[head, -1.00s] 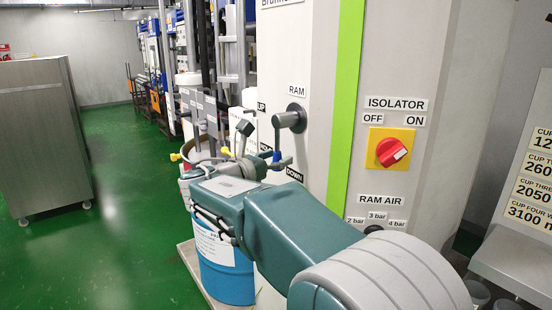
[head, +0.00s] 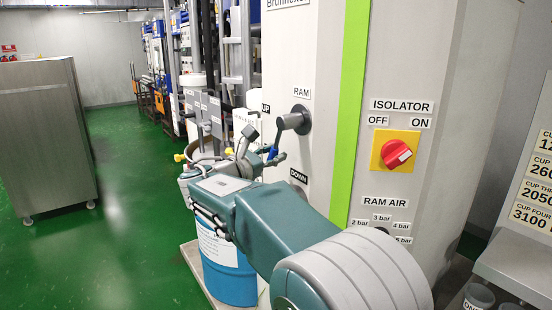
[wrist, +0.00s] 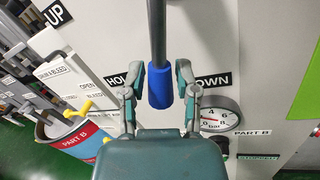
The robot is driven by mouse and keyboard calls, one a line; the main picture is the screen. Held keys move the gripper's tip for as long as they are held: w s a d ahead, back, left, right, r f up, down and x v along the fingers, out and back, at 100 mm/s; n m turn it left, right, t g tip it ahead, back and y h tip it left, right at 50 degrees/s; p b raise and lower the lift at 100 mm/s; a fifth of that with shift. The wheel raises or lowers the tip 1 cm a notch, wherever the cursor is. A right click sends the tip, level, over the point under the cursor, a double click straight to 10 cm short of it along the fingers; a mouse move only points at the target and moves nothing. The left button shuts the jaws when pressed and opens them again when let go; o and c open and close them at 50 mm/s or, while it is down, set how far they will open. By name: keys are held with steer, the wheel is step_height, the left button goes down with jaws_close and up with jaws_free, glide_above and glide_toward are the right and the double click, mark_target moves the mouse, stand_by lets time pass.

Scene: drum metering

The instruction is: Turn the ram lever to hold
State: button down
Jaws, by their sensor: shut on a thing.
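The ram lever (head: 282,133) is grey with a blue grip (head: 272,153). It hangs from a round hub on the white cabinet, slanting down and to the left in the head view. In the wrist view the lever (wrist: 156,32) comes down from the top, its blue grip (wrist: 160,88) between the fingers of my gripper (wrist: 161,73). My gripper is shut on this grip. The HOLD label (wrist: 116,80) is partly hidden by the left finger, and the DOWN label (wrist: 214,81) is to the right. The UP label (wrist: 56,14) is at upper left.
The red isolator switch (head: 396,153) and the ram air labels (head: 385,201) are right of the lever. A pressure gauge (wrist: 220,114) sits below DOWN. A blue drum (head: 226,270) stands below my arm. A grey cabinet (head: 45,140) is at left, with green floor between.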

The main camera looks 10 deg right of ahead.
mark_target(283, 134)
steer(key=shift+w+a+r+m, duration=0.15)
steer(key=shift+w+m, duration=0.4)
steer(key=shift+m, duration=0.35)
steer(key=shift+w+a+r+m+h, duration=0.2)
steer(key=shift+w+r+m+h, duration=0.15)
steer(key=shift+m, duration=0.55)
steer(key=shift+w+a+r+m+h, duration=0.15)
steer(key=shift+w+r+m+h, duration=0.25)
steer(key=shift+m, duration=0.5)
steer(key=shift+w, duration=0.1)
steer(key=shift+c, duration=1.8)
jaws_free()
steer(key=shift+d, duration=0.1)
steer(key=v, duration=1.2)
steer(key=shift+r, duration=0.15)
